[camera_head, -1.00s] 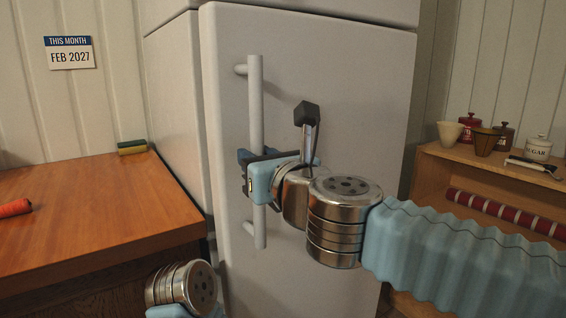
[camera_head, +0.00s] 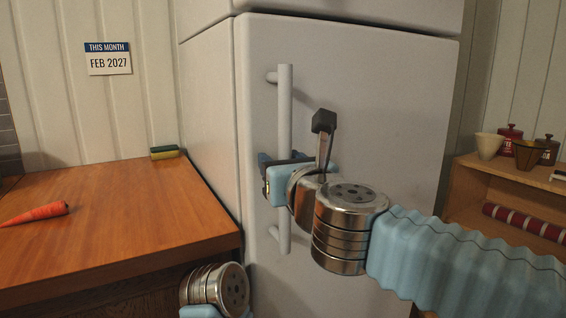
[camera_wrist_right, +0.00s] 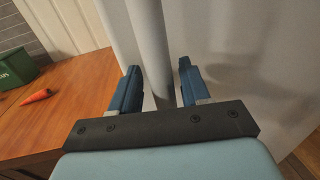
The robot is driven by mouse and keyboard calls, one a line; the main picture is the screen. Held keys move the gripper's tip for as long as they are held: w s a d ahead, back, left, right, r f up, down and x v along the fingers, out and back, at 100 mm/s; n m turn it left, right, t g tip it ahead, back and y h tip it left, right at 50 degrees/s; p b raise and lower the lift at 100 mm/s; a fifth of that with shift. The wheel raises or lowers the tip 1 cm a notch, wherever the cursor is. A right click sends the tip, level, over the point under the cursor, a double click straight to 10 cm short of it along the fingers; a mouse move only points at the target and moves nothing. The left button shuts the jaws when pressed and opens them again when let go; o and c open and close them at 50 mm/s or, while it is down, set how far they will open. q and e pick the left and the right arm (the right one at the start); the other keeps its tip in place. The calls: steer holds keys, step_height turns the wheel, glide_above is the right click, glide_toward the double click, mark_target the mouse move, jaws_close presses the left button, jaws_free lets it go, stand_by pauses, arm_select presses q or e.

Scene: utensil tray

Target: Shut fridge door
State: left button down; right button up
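The light grey fridge door (camera_head: 385,85) faces me in the head view, with only a thin dark seam along its left edge; I cannot tell whether it is fully shut. Its vertical bar handle (camera_head: 285,110) is near that left edge. My right gripper (camera_head: 284,160) is at the middle of the handle. In the right wrist view the handle (camera_wrist_right: 153,45) stands between the two blue fingers of my right gripper (camera_wrist_right: 158,70), with gaps on both sides, so it is open around the bar. My left gripper is out of view; only part of my left arm shows at the bottom.
A wooden counter (camera_head: 110,215) stands left of the fridge, with a carrot (camera_head: 38,213) and a sponge (camera_head: 165,152) on it. A green box (camera_wrist_right: 14,66) shows in the wrist view. At right, a wooden shelf (camera_head: 500,172) holds cups and jars.

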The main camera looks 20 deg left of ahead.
steer(key=b+v, duration=0.1)
steer(key=v, duration=1.2)
steer(key=shift+s+d, duration=0.25)
steer(key=shift+d, duration=0.05)
